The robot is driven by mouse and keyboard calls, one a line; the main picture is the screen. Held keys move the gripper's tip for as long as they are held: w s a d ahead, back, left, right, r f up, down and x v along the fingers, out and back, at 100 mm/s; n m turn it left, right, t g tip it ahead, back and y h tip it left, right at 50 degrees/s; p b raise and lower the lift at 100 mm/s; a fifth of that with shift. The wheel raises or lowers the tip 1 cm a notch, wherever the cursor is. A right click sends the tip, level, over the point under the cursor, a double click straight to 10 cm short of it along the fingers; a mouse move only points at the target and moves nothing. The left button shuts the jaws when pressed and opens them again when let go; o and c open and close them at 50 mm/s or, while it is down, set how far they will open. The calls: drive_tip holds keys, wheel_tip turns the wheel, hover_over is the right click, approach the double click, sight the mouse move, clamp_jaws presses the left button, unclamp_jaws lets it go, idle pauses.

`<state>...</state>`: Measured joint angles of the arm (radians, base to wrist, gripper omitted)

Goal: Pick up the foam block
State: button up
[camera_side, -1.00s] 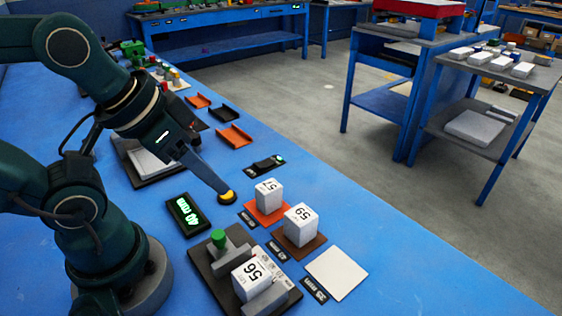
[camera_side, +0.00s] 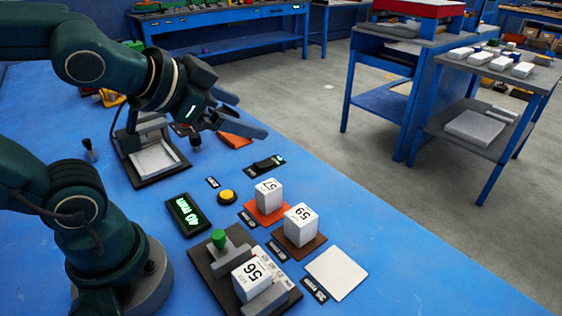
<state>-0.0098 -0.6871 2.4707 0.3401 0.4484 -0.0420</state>
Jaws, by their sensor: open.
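Three white numbered blocks are in view, and I cannot tell from the picture which of them is foam. Block 57 (camera_side: 268,194) stands on an orange-red pad, and block 59 (camera_side: 301,224) stands on a brown pad. My gripper (camera_side: 252,116) is open and empty, raised above the table behind the blocks. Its two fingers are spread and point right, well apart from every block.
A yellow button (camera_side: 227,196) and a lit green display (camera_side: 186,214) lie left of the blocks. An empty white pad (camera_side: 336,273) is at right front. A frame with a white plate (camera_side: 156,159) stands behind. The blue table's right side is clear.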

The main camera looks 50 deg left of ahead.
sight(246, 267)
drive_tip(key=w+r+m+t, duration=0.2)
drive_tip(key=w+m+t, duration=0.15)
drive_tip(key=w, duration=0.25)
drive_tip(key=w+d+f+m+g+h, duration=0.2)
drive_tip(key=d+f+m+h, duration=0.3)
drive_tip(key=m+h, duration=0.3)
drive_tip(key=s+d+f+m+g+h, duration=0.1)
drive_tip(key=s+f+g+h, duration=0.1)
drive_tip(key=s+f+g, duration=0.2)
drive_tip(key=s+d+f+m+g+h, duration=0.1)
drive_tip(key=s+f+m+g+h, duration=0.1)
drive_tip(key=s, duration=0.4)
drive_tip(key=s+d+f+m+g+h, duration=0.1)
drive_tip(key=s+f+m+g+h, duration=0.1)
drive_tip(key=s+f+g, duration=0.3)
drive_tip(key=shift+s+d+f+g+h, duration=0.1)
drive_tip(key=shift+s+f+g+h, duration=0.25)
drive_tip(key=shift+g+h, duration=0.3)
drive_tip(key=shift+s+f+n, duration=0.2)
drive_tip(key=shift+f+n, duration=0.05)
drive_tip(key=shift+f, duration=0.05)
drive_tip(key=shift+x, duration=2.45)
drive_tip(key=shift+w, duration=0.1)
drive_tip(key=shift+c, duration=0.3)
clamp_jaws()
drive_tip(key=shift+r, duration=0.15)
